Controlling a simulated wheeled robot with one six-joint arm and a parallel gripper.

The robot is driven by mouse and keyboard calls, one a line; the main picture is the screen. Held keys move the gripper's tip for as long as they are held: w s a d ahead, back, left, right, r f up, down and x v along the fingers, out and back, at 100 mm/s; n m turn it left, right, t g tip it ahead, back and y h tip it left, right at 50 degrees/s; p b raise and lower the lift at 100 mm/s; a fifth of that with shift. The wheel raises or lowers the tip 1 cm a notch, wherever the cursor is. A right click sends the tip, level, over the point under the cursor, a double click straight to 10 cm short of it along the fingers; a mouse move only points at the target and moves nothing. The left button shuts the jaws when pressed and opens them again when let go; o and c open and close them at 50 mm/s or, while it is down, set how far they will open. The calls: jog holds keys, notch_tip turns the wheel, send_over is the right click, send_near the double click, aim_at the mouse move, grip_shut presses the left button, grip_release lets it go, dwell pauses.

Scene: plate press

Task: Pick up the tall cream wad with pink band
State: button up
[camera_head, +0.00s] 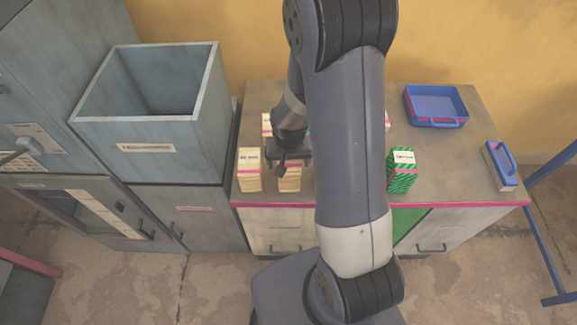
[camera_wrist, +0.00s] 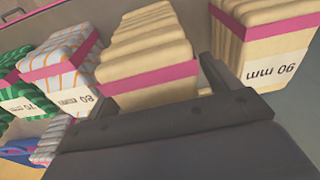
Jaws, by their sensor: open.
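Two cream wads with pink bands stand near the bench's left end. The leftmost wad (camera_head: 249,170) has a white label; in the wrist view this labelled wad (camera_wrist: 272,45) reads 90 mm upside down. The other cream wad (camera_head: 289,184) is partly hidden under my gripper (camera_head: 289,156); in the wrist view this wad (camera_wrist: 150,65) stands at the middle. I cannot tell for sure which is taller. My gripper is open and close above this second wad, its dark body (camera_wrist: 190,135) covering the lower wrist view. I cannot tell whether it touches.
A striped cream wad (camera_wrist: 68,60) and a green wad (camera_head: 402,172) stand further along the bench. Another block (camera_head: 267,122) is behind my gripper. A blue tray (camera_head: 436,104) and a blue-handled item (camera_head: 501,166) lie right. An open grey bin (camera_head: 150,150) stands left. My arm hides the bench's middle.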

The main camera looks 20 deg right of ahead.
jog(key=shift+f+b, duration=0.25)
jog(key=shift+b, duration=0.05)
dwell(0.4)
jog(key=c, duration=1.1)
jog(key=shift+c, duration=0.2)
jog(key=shift+r, duration=0.15)
jog(key=shift+r+p, duration=0.4)
jog(key=shift+p, duration=0.05)
notch_tip(320, 180, up, 10)
jog(key=shift+f+b, duration=0.25)
jog(key=shift+b, duration=0.2)
